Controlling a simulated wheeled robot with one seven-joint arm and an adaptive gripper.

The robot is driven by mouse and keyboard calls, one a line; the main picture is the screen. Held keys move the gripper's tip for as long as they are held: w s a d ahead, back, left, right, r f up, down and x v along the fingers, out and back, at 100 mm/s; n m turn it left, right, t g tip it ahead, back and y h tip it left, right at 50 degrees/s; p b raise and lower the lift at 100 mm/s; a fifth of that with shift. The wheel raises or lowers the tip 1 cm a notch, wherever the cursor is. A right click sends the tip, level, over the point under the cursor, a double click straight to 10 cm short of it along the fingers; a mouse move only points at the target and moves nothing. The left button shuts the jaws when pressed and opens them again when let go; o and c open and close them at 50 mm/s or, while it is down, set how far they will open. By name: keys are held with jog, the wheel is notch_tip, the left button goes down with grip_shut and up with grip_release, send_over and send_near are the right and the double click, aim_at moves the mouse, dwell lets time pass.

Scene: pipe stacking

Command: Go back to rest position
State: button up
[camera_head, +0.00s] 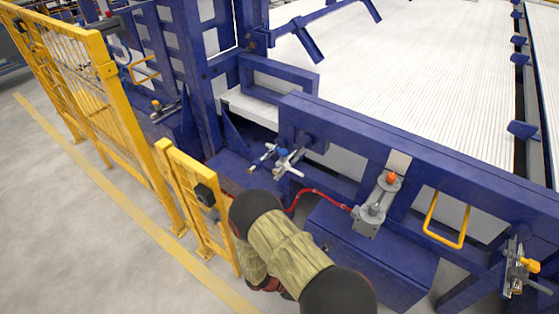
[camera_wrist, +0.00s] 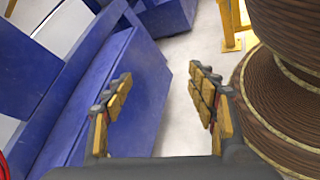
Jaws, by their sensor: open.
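My gripper (camera_wrist: 160,112) is open in the wrist view, with its two padded fingers spread apart and nothing between them. A blue machine panel (camera_wrist: 135,80) lies beyond the fingers, and pale floor shows past it. In the head view my arm is folded low at the bottom centre, beside the blue frame and the yellow fence. The gripper itself cannot be made out in the head view. No pipe is held.
A yellow fence (camera_head: 105,85) with a short gate (camera_head: 195,200) stands close left of my arm. The blue machine frame (camera_head: 420,165) carries a red-topped device (camera_head: 378,205), a red hose (camera_head: 320,194) and a yellow handle (camera_head: 446,222). White pipes (camera_head: 410,75) lie behind. Open floor (camera_head: 60,220) is at left.

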jog(key=s+a+r+m+y+p, duration=0.1)
jog(key=a+r+m+y, duration=0.15)
jog(key=r, duration=0.75)
jog(key=s+a+r+m+g+y+p, duration=0.1)
jog(key=r+y, duration=0.3)
jog(key=r, duration=0.6)
jog(key=a+r+m+y+p, duration=0.15)
jog(key=r+y, duration=0.25)
jog(key=r, duration=0.6)
jog(key=s+d+r+m+t+y, duration=0.1)
jog(key=d+r+m+t, duration=0.1)
jog(key=r, duration=0.6)
jog(key=s+d+r+m+t+y+p, duration=0.1)
jog(key=s+d+r+m+t, duration=0.1)
jog(key=r, duration=0.7)
jog(key=s+d+r+m+t+y+p, duration=0.1)
jog(key=d+r+m+t, duration=0.1)
jog(key=r, duration=0.6)
jog(key=shift+s+d+r+t, duration=0.2)
jog(key=shift+s+d+t, duration=0.2)
jog(key=shift+t, duration=0.5)
jog(key=shift+c, duration=0.3)
